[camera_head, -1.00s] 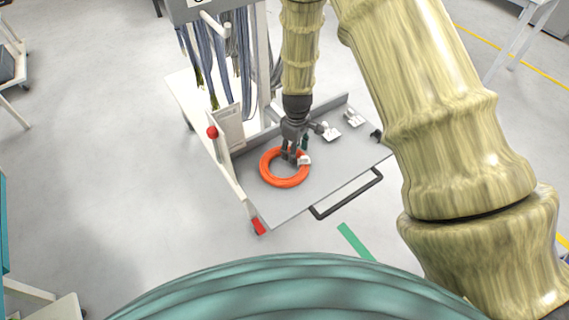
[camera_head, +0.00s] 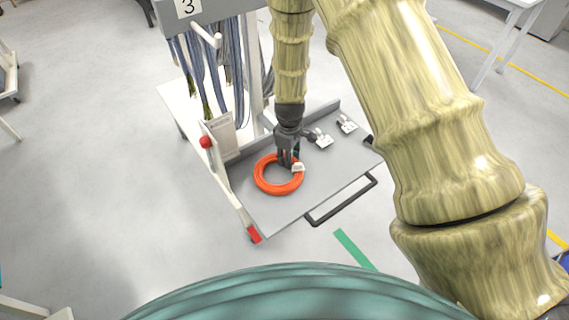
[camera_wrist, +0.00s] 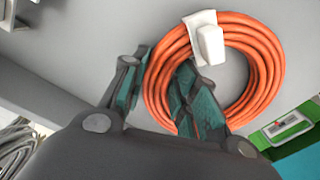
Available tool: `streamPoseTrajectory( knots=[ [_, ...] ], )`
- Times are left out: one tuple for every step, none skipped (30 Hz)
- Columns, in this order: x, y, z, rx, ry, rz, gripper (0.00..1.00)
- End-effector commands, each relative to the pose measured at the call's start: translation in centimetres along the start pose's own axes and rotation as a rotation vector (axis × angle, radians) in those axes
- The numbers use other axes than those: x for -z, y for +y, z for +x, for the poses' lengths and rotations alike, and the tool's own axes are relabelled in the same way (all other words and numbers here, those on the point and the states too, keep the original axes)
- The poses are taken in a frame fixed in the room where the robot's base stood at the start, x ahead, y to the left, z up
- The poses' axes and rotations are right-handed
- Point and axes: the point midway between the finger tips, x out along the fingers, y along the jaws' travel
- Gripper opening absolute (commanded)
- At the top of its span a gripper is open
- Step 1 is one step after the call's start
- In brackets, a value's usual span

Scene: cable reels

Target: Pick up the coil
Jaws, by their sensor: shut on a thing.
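The orange coil (camera_head: 262,183) is a ring of cable with a white tag on its right side, over the grey tray of a cart in the head view. My gripper (camera_head: 288,162) points down at the ring's far right part and is shut on it. In the wrist view the coil (camera_wrist: 262,60) shows several orange windings with the white tag (camera_wrist: 207,40) at its top. There my gripper (camera_wrist: 165,90) has one finger on each side of the ring's near left part. I cannot tell whether the coil touches the tray.
The cart's grey tray (camera_head: 270,222) has low walls and a black handle (camera_head: 342,200) in front. White-tagged items (camera_head: 347,124) lie at the tray's back right. Grey cables (camera_head: 212,75) hang from the rack behind. A red knob (camera_head: 206,142) stands at the left.

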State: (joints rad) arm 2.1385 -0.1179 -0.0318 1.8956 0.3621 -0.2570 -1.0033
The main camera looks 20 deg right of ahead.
Motion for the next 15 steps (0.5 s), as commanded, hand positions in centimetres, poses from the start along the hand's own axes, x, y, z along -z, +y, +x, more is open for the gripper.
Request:
streamPoseTrajectory(
  knots=[
    [0.0,0.0,-0.1,-0.001,0.001,0.0,0.0],
    [0.0,0.0,-0.2,-0.001,0.001,0.0,0.0],
    [0.0,0.0,-0.4,-0.001,0.001,0.0,0.0],
    [0.0,0.0,-0.5,-0.001,0.001,-0.001,0.0],
    [0.0,0.0,-0.7,-0.001,0.001,-0.001,0.0],
    [0.0,0.1,-0.9,-0.001,0.001,-0.001,0.0],
    [0.1,0.1,-1.2,-0.002,0.002,-0.001,0.0],
    [0.1,0.1,-1.4,-0.002,0.002,-0.001,0.0],
    [0.1,0.1,-1.6,-0.002,0.002,-0.001,0.0],
    [0.1,0.0,-1.8,-0.001,0.001,0.0,0.0],
    [0.1,0.1,-2.1,-0.001,0.002,0.0,0.0],
    [0.1,0.1,-2.4,-0.001,0.002,0.0,0.0],
    [0.1,0.1,-2.6,-0.002,0.002,-0.001,0.0],
    [0.1,0.1,-2.7,-0.002,0.002,-0.001,0.0],
    [0.0,0.1,-3.0,-0.001,0.001,-0.001,0.0]
  ],
)
